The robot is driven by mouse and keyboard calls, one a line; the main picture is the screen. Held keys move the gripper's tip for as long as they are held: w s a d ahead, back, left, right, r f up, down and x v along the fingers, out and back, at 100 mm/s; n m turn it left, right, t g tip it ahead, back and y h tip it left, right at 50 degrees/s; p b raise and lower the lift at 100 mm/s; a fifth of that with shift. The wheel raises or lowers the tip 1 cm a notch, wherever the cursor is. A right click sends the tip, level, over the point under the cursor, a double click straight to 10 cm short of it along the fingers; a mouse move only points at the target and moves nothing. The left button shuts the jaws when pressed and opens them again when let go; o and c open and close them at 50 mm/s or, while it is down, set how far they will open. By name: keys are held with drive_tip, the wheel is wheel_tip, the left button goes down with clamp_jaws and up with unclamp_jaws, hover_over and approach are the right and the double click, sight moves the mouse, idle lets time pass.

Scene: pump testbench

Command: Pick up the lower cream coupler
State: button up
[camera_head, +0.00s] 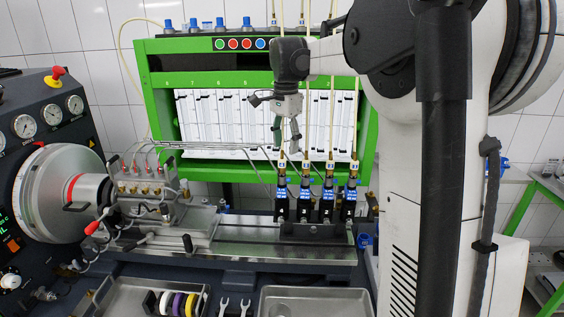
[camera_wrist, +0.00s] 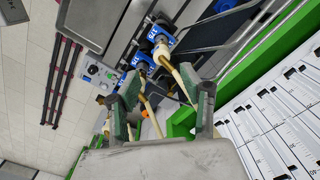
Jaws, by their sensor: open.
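A row of ring-shaped couplers stands in a small rack in the tray at the lower left of the head view. A pale cream ring (camera_head: 165,303) is at its left end, a purple ring (camera_head: 178,304) and a yellow ring follow, and another pale ring (camera_head: 200,303) is at the right end. I cannot tell which pale ring is the lower cream one. My gripper (camera_head: 286,134) is open and empty, pointing down above the injectors, well above and to the right of the rings. The wrist view shows its fingers (camera_wrist: 166,100) apart; no rings are recognisable there.
Injectors with blue labels (camera_head: 327,196) and cream hoses stand below my gripper. The green bench frame (camera_head: 372,140) is behind. A drive chuck (camera_head: 62,190) stands at left. Two fork wrenches (camera_head: 234,306) and an empty metal tray (camera_head: 312,302) lie right of the rings.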

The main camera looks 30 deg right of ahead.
sight(283, 159)
drive_tip(key=shift+w+a+f+p, duration=0.15)
drive_tip(key=shift+f+p, duration=0.15)
drive_tip(key=shift+f, duration=0.7)
drive_tip(key=shift+s+a+f+p, duration=0.15)
drive_tip(key=shift+f+p, duration=0.1)
drive_tip(key=shift+f, duration=0.8)
drive_tip(key=shift+w+a+f+p, duration=0.15)
drive_tip(key=shift+f+p, duration=0.15)
drive_tip(key=shift+f, duration=0.7)
clamp_jaws()
